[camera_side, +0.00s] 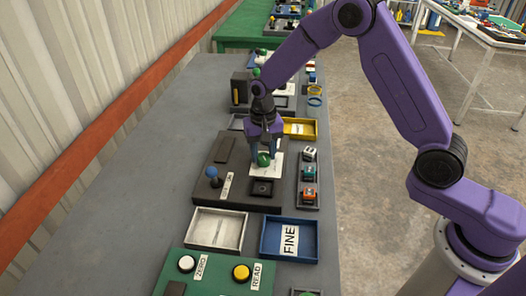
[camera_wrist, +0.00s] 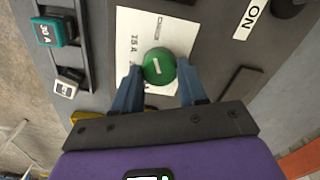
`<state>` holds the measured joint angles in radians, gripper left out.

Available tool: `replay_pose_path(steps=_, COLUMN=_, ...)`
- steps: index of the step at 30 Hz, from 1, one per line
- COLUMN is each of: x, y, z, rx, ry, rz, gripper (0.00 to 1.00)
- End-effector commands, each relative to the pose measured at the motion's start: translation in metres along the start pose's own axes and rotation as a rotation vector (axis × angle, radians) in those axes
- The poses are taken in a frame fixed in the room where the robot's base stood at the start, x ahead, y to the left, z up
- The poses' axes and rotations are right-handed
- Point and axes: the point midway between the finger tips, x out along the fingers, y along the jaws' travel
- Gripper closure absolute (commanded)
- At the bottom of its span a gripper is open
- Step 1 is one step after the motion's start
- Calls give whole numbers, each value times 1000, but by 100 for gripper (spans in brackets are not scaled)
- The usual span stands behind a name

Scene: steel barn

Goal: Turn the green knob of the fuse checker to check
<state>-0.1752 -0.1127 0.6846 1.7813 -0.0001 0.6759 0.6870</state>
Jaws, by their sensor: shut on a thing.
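The fuse checker is a dark grey box (camera_side: 221,182) on the grey bench in the side view, and it also shows in the wrist view (camera_wrist: 225,75). Its green knob (camera_wrist: 159,67) has a white pointer mark and sits on a white label plate (camera_wrist: 140,28) with printed words, partly hidden by the knob and fingers. In the side view the knob (camera_side: 263,159) is just under my gripper (camera_side: 264,150). My gripper points down, and its two blue fingers (camera_wrist: 160,80) are closed on the knob's sides. The word that the pointer faces cannot be read clearly.
A blue-knobbed lever (camera_side: 212,174) stands by the "ON" label (camera_wrist: 251,16). A rack of fuses (camera_side: 309,180) lies right of the checker. White (camera_side: 216,212) and blue "FINE" trays (camera_side: 268,253) and a green panel (camera_side: 205,282) are nearer. The bench's left side is clear.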

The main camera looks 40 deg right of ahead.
Motion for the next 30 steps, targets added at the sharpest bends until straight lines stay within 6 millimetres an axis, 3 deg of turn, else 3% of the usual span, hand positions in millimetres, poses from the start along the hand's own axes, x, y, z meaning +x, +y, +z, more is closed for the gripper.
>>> replay_pose_path(steps=12, x=-1, y=0, z=0, rx=183, ry=0, rz=0, gripper=89)
replay_pose_path(steps=28, x=-1, y=0, z=0, rx=208, ry=0, rz=0, gripper=89)
replay_pose_path(steps=29, x=-1, y=0, z=0, rx=208, ry=0, rz=0, gripper=55)
replay_pose_path(steps=30, x=-1, y=0, z=0, rx=208, ry=0, rz=-1, gripper=42)
